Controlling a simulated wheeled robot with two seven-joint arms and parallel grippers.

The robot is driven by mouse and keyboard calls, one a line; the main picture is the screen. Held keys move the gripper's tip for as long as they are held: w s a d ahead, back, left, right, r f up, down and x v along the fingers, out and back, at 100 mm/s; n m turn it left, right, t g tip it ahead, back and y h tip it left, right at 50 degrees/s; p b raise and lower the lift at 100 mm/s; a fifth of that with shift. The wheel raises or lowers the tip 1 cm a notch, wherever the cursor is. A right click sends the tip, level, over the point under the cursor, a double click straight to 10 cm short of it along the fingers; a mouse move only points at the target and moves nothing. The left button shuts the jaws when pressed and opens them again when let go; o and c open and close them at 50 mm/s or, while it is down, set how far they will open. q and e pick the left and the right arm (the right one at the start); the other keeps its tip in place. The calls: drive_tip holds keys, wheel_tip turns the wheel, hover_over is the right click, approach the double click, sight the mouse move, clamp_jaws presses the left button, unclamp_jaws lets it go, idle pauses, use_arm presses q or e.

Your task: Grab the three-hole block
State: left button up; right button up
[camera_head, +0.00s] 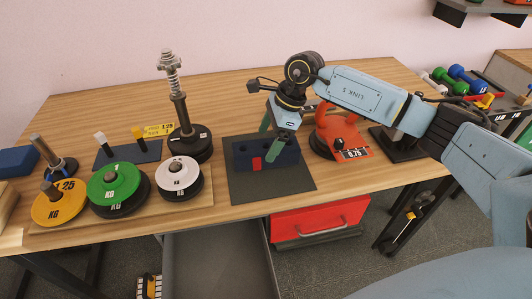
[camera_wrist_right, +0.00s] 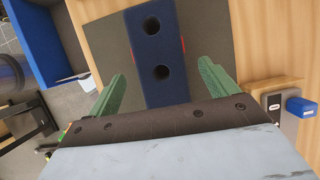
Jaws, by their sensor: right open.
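The three-hole block (camera_head: 242,161) is dark navy with a red mark on its front side. It lies on a dark grey mat (camera_head: 300,184) near the table's front middle. In the right wrist view the block (camera_wrist_right: 155,48) shows two round holes; its near end is hidden behind my gripper. My right gripper (camera_head: 272,140), with green fingers, points down at the block and partly covers it in the head view. The fingers are open, one on each side of the block in the wrist view, with visible gaps. Whether they reach below its top is unclear. My left gripper is not in view.
Left of the mat stand a white weight plate (camera_head: 179,172), a green one (camera_head: 112,180), a yellow one (camera_head: 60,203) and a black post with a spring (camera_head: 182,125). A red-orange kettlebell-like object (camera_head: 338,128) stands close on the right. Bare wood lies behind.

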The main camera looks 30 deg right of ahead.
sight(263, 151)
drive_tip(key=x, duration=0.5)
drive_tip(key=shift+d+f, duration=0.1)
drive_tip(key=shift+d, duration=0.1)
drive_tip(key=c, duration=1.3)
